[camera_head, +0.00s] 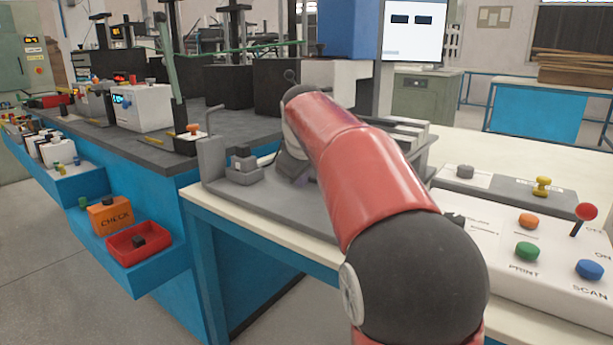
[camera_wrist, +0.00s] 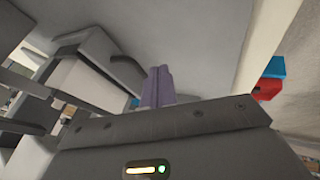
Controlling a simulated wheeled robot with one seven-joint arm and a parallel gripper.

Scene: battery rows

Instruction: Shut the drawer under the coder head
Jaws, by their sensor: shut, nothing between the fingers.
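In the wrist view my gripper (camera_wrist: 159,72) has its two purple-grey fingers close together, with nothing between them. Left of the fingers is a white box-like part (camera_wrist: 88,82) with dark grey edges, probably part of the coder station. I cannot tell for sure whether it is the drawer, or how far the drawer stands out. A dark bar-like piece (camera_wrist: 128,72) lies close beside the fingers; whether they touch is unclear. In the head view my red arm covers the middle of the station, and the drawer cannot be made out there.
The station's grey base plate (camera_head: 225,192) carries a small grey block (camera_head: 243,165) at its left. A white control panel (camera_head: 490,245) with coloured buttons and a red-knobbed lever (camera_head: 585,213) stands at right. Blue shelves with an orange CHECK box (camera_head: 110,215) and red tray (camera_head: 155,250) are at left.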

